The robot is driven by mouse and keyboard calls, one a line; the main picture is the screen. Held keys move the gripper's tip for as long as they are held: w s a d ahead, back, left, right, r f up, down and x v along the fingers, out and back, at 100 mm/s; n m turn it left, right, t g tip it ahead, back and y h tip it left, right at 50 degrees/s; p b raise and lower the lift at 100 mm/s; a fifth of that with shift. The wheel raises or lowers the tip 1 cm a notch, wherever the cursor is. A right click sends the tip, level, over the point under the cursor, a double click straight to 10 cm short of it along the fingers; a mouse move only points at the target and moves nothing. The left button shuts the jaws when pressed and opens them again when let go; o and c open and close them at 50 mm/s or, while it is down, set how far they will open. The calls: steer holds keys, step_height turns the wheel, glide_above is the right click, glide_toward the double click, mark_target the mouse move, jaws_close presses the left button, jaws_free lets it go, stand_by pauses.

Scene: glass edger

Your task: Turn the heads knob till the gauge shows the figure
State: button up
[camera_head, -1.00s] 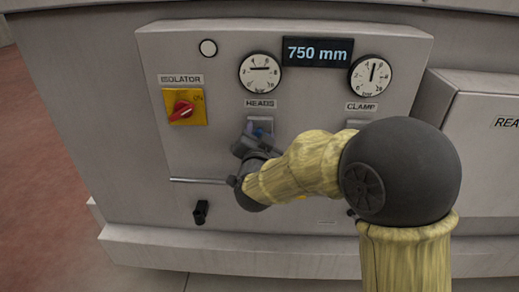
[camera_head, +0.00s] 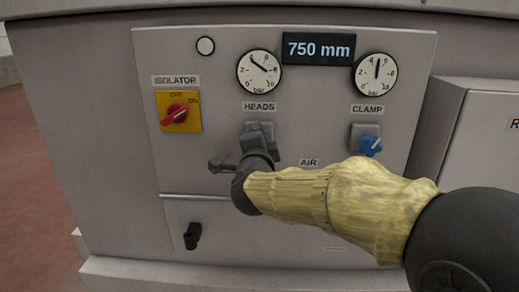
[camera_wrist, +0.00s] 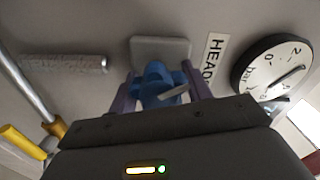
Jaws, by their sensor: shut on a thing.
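The blue heads knob (camera_wrist: 158,80) sits on its grey plate, between the purple fingers of my gripper (camera_wrist: 162,88) in the wrist view. My gripper is shut on it. In the head view my gripper (camera_head: 258,133) covers most of the knob, below the HEADS label (camera_head: 259,106). The heads gauge (camera_head: 259,73) is a white round dial in bar. Its needle lies slanted, from upper left to lower right; I cannot read the exact figure. The gauge also shows at the right of the wrist view (camera_wrist: 272,67).
The clamp gauge (camera_head: 376,74) and blue clamp knob (camera_head: 370,146) are to the right. A dark display (camera_head: 318,48) reads 750 mm. The red and yellow isolator (camera_head: 179,112) is to the left. A dark lever (camera_head: 222,165) and a horizontal bar (camera_head: 190,197) are near my gripper.

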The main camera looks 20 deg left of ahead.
stand_by(0.4)
steer(key=o, duration=1)
steer(key=shift+w, duration=0.1)
steer(key=b+v, duration=0.2)
steer(key=v, duration=1.5)
steer(key=shift+s+d, duration=0.15)
steer(key=shift+s, duration=0.15)
steer(key=shift+w, duration=0.1)
